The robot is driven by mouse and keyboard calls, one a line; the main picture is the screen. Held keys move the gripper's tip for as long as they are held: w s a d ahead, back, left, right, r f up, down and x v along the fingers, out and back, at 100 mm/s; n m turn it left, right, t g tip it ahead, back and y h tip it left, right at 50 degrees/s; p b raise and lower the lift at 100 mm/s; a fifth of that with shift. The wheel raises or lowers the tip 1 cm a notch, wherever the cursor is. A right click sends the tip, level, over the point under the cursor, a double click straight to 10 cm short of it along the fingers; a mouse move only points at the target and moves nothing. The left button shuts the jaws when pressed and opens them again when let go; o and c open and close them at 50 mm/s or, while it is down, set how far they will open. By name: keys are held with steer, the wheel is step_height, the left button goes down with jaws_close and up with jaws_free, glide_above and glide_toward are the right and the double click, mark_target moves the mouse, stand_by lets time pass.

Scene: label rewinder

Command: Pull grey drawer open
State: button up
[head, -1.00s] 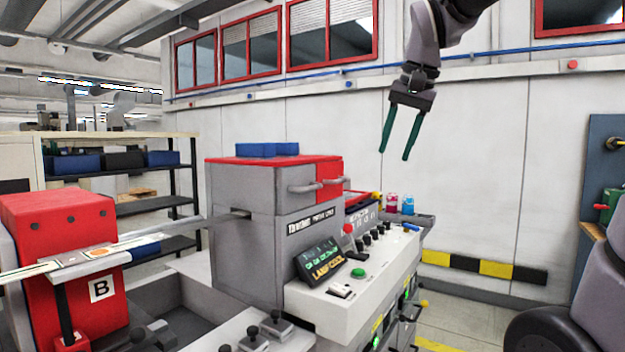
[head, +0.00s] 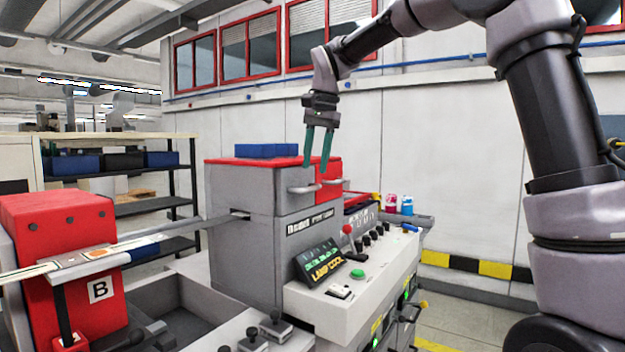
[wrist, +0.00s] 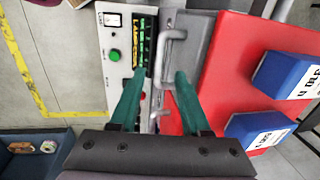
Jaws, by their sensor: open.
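The grey drawer (head: 290,202) is the left half of the upper front of the grey machine housing, and its bar handle (head: 304,189) sticks out. A red drawer front (head: 331,170) with its own handle is beside it on the right. My gripper (head: 315,164) points down, open and empty, above and close to the two handles. In the wrist view the open fingers (wrist: 159,74) lie across the picture's middle. The grey drawer's handle (wrist: 166,52) shows just beyond the fingertips, and the red one's handle (wrist: 158,115) lies between the fingers. Contact cannot be told.
Two blue boxes (wrist: 288,76) sit on the red top. Below the drawers is a control panel (head: 352,270) with a green button, a red-knobbed lever and a display. Red and blue containers (head: 400,204) stand behind it. Floor to the right is clear.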

mark_target(313, 187)
steer(key=shift+w+a+f, duration=0.1)
steer(key=shift+a+f, duration=0.1)
steer(key=shift+f, duration=1)
steer(key=shift+w+a+f, duration=0.1)
steer(key=shift+a+f, duration=0.1)
steer(key=shift+f, duration=0.95)
jaws_close()
